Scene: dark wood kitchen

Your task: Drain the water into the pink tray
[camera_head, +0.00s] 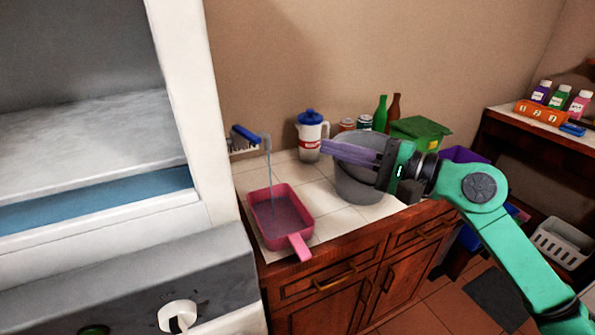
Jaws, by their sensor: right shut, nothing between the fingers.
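The pink tray (304,238), with a handle toward the front, sits on the white tiled counter left of a grey pot (362,192). A thin, pale bluish stream of water (270,170) runs straight down into the tray, whose inside looks bluish-purple. A blue bar-like part (246,134) is at the stream's upper end; its exact form is unclear. My right gripper (326,152) is shut and empty, its long purple-grey fingers pointing left across the pot's upper part. I cannot tell whether they touch the pot. My left gripper is not in view.
A white pitcher with a blue lid (311,137), cans (365,122), bottles (381,113) and a green box (418,132) stand along the back. A white appliance (185,120) blocks the left. Drawers (345,278) lie below the counter. A side shelf (520,128) is at right.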

